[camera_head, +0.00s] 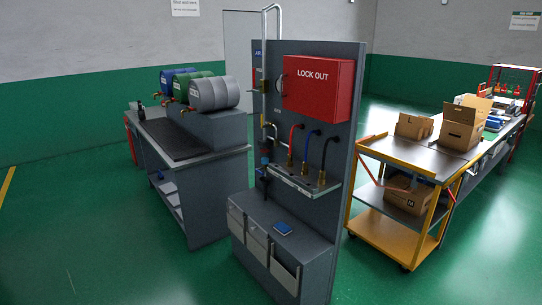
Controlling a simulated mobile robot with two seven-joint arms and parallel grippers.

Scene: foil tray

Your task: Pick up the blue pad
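The blue pad (283,227) is small and flat. It lies on the grey top of the low ledge (262,218) at the foot of the upright grey panel. Nothing covers it. Neither of my grippers shows in the head view.
Above the ledge, the panel (348,115) carries a red LOCK OUT box (318,88) and a shelf (303,183) with hoses. Bins front the ledge. A bench (190,150) with drums stands left, a yellow cart (400,240) with boxes right. Green floor (120,250) is clear at front left.

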